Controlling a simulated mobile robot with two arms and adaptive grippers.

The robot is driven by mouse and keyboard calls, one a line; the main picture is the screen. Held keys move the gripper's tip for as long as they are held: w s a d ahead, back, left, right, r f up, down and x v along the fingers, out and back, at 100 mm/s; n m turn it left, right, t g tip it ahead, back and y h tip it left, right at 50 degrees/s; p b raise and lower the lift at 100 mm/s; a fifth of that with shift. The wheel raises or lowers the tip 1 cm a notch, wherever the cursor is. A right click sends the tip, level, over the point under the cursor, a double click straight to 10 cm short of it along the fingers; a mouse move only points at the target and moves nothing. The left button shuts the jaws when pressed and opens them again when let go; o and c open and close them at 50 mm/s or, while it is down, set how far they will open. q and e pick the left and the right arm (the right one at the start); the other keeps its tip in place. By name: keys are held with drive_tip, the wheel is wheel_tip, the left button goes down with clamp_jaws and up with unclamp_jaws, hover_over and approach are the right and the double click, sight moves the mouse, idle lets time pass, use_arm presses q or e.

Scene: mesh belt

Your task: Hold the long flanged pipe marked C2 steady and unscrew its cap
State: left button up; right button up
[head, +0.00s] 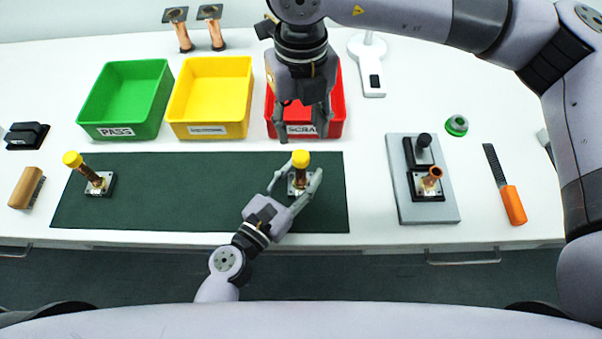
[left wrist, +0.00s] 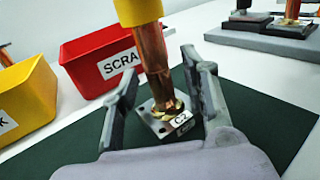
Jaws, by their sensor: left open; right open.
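The flanged pipe marked C2 (left wrist: 153,60) stands upright on its square flange on the green mat. It is copper with a yellow cap (head: 300,158) on top, and its C2 label (left wrist: 182,119) shows in the left wrist view. My left gripper (head: 295,181) is open, with one finger on each side of the pipe low down; I cannot tell whether either finger touches it. My right gripper (head: 306,125) is open and empty, pointing down in front of the red bin, behind and above the cap.
Another yellow-capped pipe (head: 94,176) stands on the mat (head: 200,190) at left. Green (head: 120,131), yellow (head: 208,131) and red (head: 340,105) bins line the back. A grey fixture (head: 428,212) holds an uncapped pipe (head: 431,178) at right, near an orange-handled file (head: 513,205).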

idle(0.3)
use_arm(q)
clamp_jaws()
idle(0.4)
idle(0.4)
